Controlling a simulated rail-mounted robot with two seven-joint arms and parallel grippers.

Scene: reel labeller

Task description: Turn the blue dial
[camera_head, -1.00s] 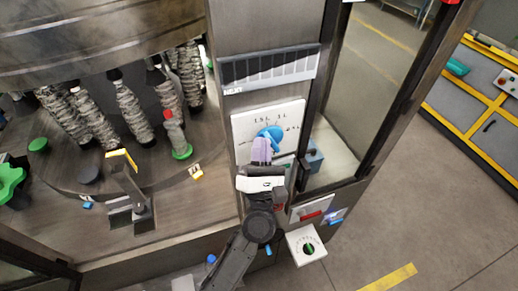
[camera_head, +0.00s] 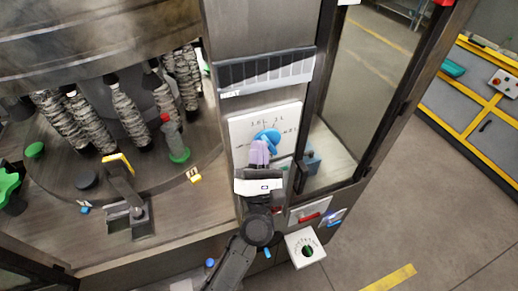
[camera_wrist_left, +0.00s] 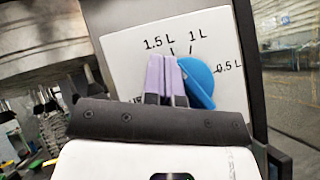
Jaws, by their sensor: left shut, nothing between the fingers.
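The blue dial (camera_head: 268,138) sits on a white panel (camera_head: 290,120) with volume markings, on the machine's grey column. In the left wrist view the dial (camera_wrist_left: 200,84) shows just right of my fingers, with the marks 1.5 L, 1 L and 0.5 L around it. My left gripper (camera_head: 260,150) is shut with nothing between its light purple fingers. In the wrist view the fingers (camera_wrist_left: 165,76) overlap the dial's left side. I cannot tell whether they touch it. Part of the dial is hidden behind them. My right gripper is not in view.
Left of the column is a round machine table with several wrapped bottles (camera_head: 130,115) and a green-based bottle (camera_head: 176,142). A small white box with a green knob (camera_head: 306,248) and a red-marked switch (camera_head: 309,213) sit below the panel. A glass door (camera_head: 365,90) stands at right.

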